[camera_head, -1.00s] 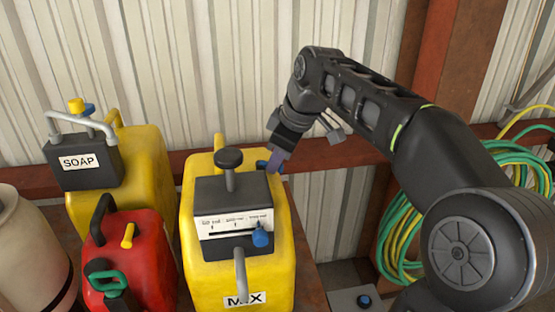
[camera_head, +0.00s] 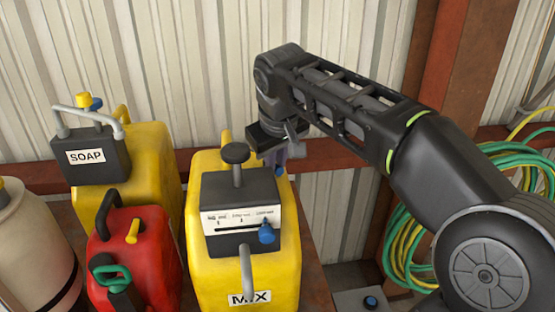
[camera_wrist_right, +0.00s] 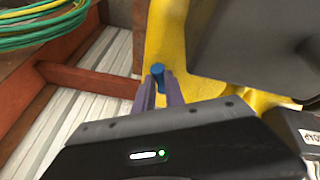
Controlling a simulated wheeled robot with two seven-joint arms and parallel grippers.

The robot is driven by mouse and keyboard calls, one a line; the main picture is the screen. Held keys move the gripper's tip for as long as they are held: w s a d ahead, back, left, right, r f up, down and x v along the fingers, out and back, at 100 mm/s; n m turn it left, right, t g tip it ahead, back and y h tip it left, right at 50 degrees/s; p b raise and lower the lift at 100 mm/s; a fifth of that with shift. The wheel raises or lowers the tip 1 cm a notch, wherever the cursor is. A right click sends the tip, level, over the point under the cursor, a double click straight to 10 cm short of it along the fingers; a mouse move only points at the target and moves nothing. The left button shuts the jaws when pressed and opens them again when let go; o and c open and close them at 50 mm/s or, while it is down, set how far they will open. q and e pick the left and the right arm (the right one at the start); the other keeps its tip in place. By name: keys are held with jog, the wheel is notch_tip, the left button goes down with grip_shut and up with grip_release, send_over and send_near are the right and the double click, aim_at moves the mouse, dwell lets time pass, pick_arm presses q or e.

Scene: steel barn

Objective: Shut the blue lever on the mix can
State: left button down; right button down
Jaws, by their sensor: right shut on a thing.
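The yellow mix can (camera_head: 202,270) stands in the middle of the head view, with a dark box and a black knob on top. The blue lever (camera_wrist_right: 157,71) shows in the right wrist view at the can's yellow side, between my purple fingertips. My left gripper is not in view.
A blue slider knob (camera_head: 266,233) sits on the can's front panel. The yellow soap can (camera_head: 147,165), a red can (camera_head: 155,262) and a cream canister (camera_head: 30,245) stand to the left. A corrugated wall with a red beam (camera_head: 345,156) is close behind. Green hoses (camera_head: 405,235) hang at right.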

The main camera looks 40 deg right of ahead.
dwell(0.3)
jog(key=c, duration=1.4)
grip_release()
jog(key=shift+s+a+r, duration=0.15)
jog(key=shift+s+r, duration=0.05)
jog(key=shift+r, duration=0.4)
jog(key=v, duration=0.4)
jog(key=shift+b, duration=0.35)
jog(key=p+v, duration=0.1)
jog(key=v, duration=0.1)
jog(key=shift+s+a+r+p, duration=0.1)
jog(key=shift+s+r+p, duration=0.1)
jog(key=shift+p, duration=0.15)
